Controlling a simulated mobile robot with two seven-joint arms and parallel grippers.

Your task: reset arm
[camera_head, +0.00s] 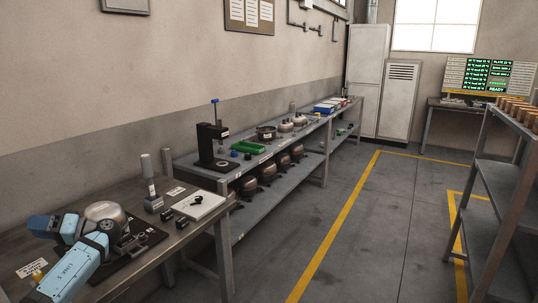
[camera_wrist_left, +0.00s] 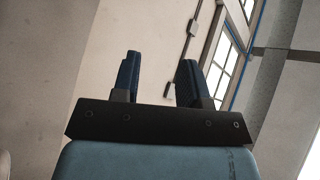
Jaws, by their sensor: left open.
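My left arm (camera_head: 75,268), with light blue links, comes in at the lower left of the head view, over or beside the near bench. In the wrist view my left gripper (camera_wrist_left: 158,75) shows two dark blue fingers, apart, with nothing between them. Behind them are plain wall and a window, so the gripper faces up and away from the bench. I cannot make out its fingertips in the head view. My right gripper is in neither view.
A rounded metal compressor (camera_head: 105,213) stands on a dark plate beside my arm, partly hidden by it. The near bench (camera_head: 150,250) also holds a white tray (camera_head: 201,205). A longer bench (camera_head: 225,172) carries a black stand (camera_head: 211,145) and green bin (camera_head: 249,147). The right floor (camera_head: 375,245) is clear.

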